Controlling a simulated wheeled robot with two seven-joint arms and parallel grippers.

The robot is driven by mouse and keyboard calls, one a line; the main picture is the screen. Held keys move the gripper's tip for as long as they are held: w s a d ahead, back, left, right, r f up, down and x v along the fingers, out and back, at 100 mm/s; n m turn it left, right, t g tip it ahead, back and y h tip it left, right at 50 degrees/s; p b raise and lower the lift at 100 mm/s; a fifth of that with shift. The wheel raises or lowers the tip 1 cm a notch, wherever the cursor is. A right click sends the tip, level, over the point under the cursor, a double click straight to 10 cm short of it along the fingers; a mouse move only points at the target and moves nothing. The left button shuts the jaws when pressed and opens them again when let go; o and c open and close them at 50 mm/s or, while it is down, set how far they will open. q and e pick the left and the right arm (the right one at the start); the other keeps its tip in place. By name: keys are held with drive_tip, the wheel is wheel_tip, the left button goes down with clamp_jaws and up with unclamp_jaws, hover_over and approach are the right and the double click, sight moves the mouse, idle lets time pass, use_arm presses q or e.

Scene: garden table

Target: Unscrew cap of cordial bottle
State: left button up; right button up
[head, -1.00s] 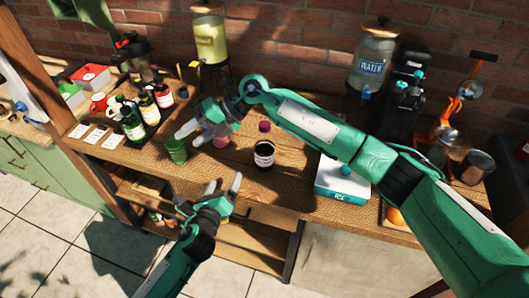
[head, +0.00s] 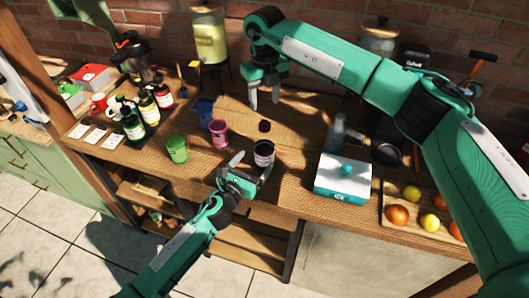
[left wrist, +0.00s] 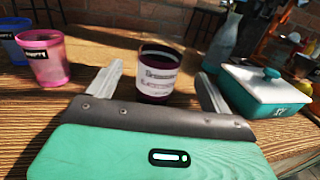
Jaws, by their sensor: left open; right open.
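The cordial bottle (head: 264,153) stands upright on the wooden table, dark with a pale label. Its dark red cap (head: 264,126) shows above it in the head view; I cannot tell whether it is seated on the neck. The bottle's labelled body (left wrist: 158,77) also shows in the left wrist view, without a clear cap. My left gripper (head: 253,165) is open at the bottle's near side, its fingers pointing toward it, one to each side; contact is unclear. My right gripper (head: 264,103) is open and empty, fingers down, beyond the cap.
Green (head: 177,149), pink (head: 219,133) and blue (head: 205,112) cups stand left of the bottle. A white and teal box (head: 342,182) is to its right, with a fruit board (head: 408,226) beyond. Several bottles (head: 133,124) stand far left. A drink dispenser (head: 208,38) is at the back.

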sight(260, 154)
use_arm(q)
drive_tip(key=x, duration=0.7)
drive_tip(key=shift+w, duration=0.15)
drive_tip(key=c, duration=1.8)
drive_tip(key=shift+f, duration=0.1)
clamp_jaws()
use_arm(e)
drive_tip(key=m, duration=0.4)
drive_tip(key=shift+s+a+m, duration=0.15)
drive_tip(key=shift+a+m, duration=0.15)
drive_tip(key=shift+a, duration=0.05)
drive_tip(key=m, duration=0.6)
drive_tip(key=shift+a, duration=0.15)
drive_tip(key=m, duration=0.8)
drive_tip(key=d+m, duration=0.1)
drive_tip(key=m, duration=0.2)
drive_tip(key=shift+m, duration=0.3)
drive_tip(key=shift+f, duration=0.35)
wheel_tip(260, 154, down, 7)
drive_tip(key=shift+f, duration=0.15)
